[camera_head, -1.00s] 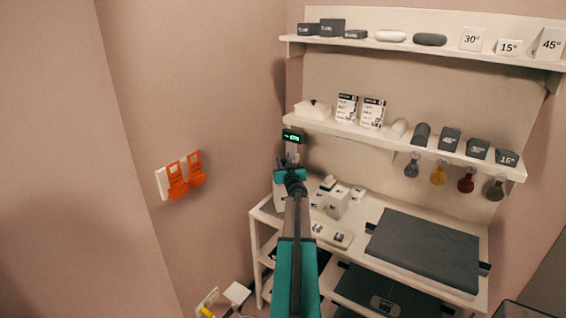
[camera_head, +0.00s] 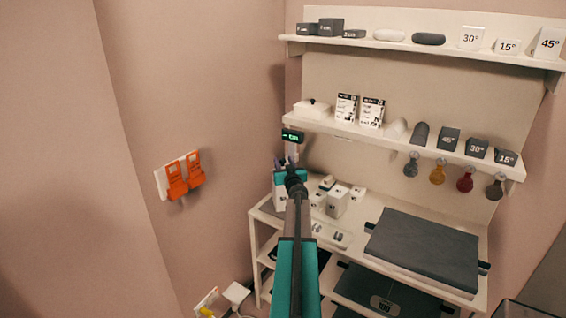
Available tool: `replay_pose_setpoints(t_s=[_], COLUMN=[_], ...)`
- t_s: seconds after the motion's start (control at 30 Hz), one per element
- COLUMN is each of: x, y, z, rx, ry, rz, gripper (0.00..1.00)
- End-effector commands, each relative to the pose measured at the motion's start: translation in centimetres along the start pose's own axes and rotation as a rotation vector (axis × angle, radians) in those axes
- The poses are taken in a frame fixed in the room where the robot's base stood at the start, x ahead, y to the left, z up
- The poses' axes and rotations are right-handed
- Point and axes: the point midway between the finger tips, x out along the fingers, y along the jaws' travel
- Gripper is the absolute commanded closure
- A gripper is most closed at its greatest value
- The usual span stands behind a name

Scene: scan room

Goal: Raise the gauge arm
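A small dark unit with a lit green display (camera_head: 293,136) sits at the left end of the middle shelf, on a pale upright post. It looks like part of the gauge, but I cannot make out a separate gauge arm. My gripper (camera_head: 285,163) is at the far end of my teal and black arm, just below the display. My wrist hides most of the fingers and whatever is between them. I cannot tell if they touch anything.
The middle shelf (camera_head: 350,132) holds cards, rolls and angle wedges, with several round tags hanging below. The upper shelf (camera_head: 380,46) has blocks and wedges. A white table (camera_head: 385,213) carries small boxes and a dark grey pad (camera_head: 425,248). Orange clips (camera_head: 185,175) hang on the left wall.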

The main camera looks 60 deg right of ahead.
Motion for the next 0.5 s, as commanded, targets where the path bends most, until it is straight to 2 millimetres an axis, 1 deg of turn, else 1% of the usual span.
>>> replay_pose_setpoints(t_s=[0.03,0.5], x=[-0.7,-4.9], y=[0.0,-0.1], z=[0.0,0.0], rx=[0.0,0.0], ry=[0.0,0.0], rz=[0.0,0.0], gripper=[0.6,0.6])
